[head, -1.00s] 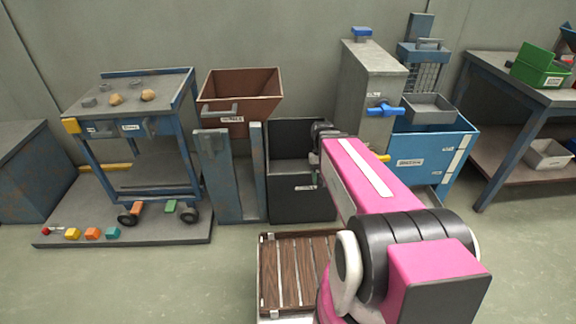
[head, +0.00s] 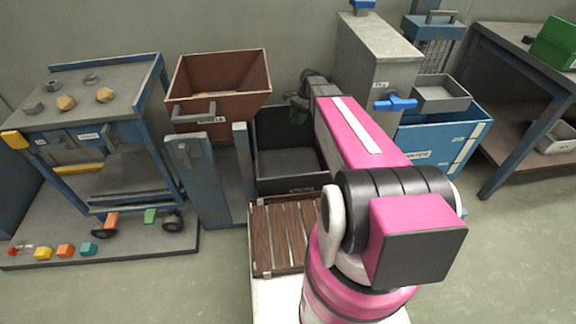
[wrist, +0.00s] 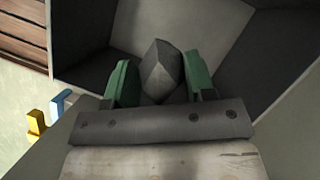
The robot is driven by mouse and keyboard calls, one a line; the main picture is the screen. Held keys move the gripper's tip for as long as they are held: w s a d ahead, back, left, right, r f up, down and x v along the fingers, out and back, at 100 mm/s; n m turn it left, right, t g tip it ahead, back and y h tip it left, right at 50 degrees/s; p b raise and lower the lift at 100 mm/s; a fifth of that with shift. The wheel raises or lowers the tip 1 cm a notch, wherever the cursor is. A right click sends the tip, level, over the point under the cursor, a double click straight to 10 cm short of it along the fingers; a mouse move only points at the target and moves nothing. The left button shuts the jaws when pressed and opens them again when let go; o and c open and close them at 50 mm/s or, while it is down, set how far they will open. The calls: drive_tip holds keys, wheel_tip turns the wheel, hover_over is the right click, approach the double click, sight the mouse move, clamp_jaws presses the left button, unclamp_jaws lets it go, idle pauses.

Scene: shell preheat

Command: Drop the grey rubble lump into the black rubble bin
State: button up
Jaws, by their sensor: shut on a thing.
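The grey rubble lump (wrist: 162,70) shows in the wrist view between the two green fingers of my gripper (wrist: 160,82), which is shut on it. Behind the lump, the inside of the black rubble bin (wrist: 262,62) fills most of that view. In the head view the black bin (head: 290,168) stands open at the middle, its floor bare where I see it. My gripper (head: 302,100) is at the bin's back right, above its rim. The lump cannot be made out in the head view.
A brown hopper (head: 222,88) stands left of the bin, and a grey cabinet (head: 378,62) with a blue handle stands to the right. A blue cart (head: 100,98) with several lumps is at the left. A wooden slatted deck (head: 283,240) lies in front of the bin.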

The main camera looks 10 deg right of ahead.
drive_tip(key=w, duration=0.1)
drive_tip(key=w+m, duration=0.2)
drive_tip(key=shift+w+d+f+t, duration=0.1)
drive_tip(key=shift+w+f+t, duration=0.05)
drive_tip(key=shift+f+t, duration=0.15)
drive_tip(key=shift+f, duration=2.9)
drive_tip(key=o, duration=1)
drive_tip(key=shift+r, duration=0.1)
drive_tip(key=v, duration=1)
drive_tip(key=shift+d+r, duration=0.25)
